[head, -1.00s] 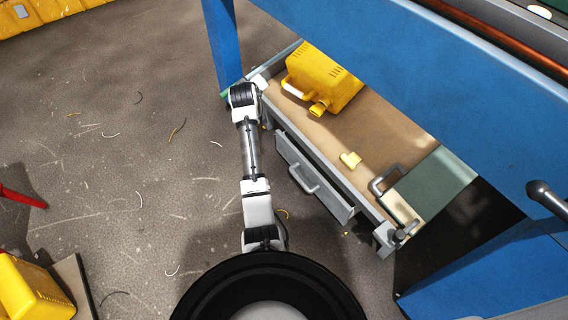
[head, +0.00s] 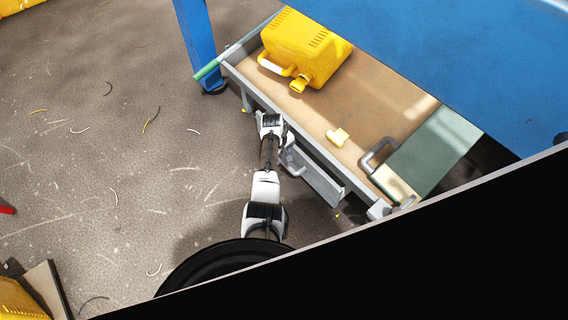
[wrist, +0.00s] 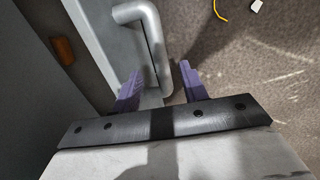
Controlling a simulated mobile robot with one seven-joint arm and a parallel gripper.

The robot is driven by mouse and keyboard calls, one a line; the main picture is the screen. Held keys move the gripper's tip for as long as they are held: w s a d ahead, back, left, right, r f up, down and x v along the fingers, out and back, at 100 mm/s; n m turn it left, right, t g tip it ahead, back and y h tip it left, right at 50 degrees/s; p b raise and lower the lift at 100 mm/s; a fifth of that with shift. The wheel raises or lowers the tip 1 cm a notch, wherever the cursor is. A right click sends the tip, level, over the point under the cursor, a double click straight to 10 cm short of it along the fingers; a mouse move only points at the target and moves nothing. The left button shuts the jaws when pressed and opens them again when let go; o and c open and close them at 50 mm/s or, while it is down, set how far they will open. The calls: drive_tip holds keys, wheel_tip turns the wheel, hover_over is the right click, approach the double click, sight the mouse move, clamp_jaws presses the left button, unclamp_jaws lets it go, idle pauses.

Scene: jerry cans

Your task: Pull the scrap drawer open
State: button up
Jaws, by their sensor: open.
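The scrap drawer (head: 315,178) is a grey front under the near edge of the workbench, with a bar handle (head: 291,160) on it. In the wrist view the grey handle (wrist: 157,45) stands out from the drawer front (wrist: 95,40). My gripper (wrist: 160,88) is open, with its two purple fingers on either side of the handle's near end in the picture. I cannot tell whether the fingers touch it. In the head view my arm hides the left part of the drawer, and the gripper itself is hard to make out.
A blue post (head: 194,40) stands at the left.

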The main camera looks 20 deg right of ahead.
drive_tip(key=f, duration=0.1)
drive_tip(key=f+b, duration=0.1)
drive_tip(key=f, duration=0.1)
drive_tip(key=d+f+b, duration=0.1)
drive_tip(key=f, duration=0.1)
drive_tip(key=shift+w, duration=0.2)
clamp_jaws()
drive_tip(key=shift+a, duration=0.1)
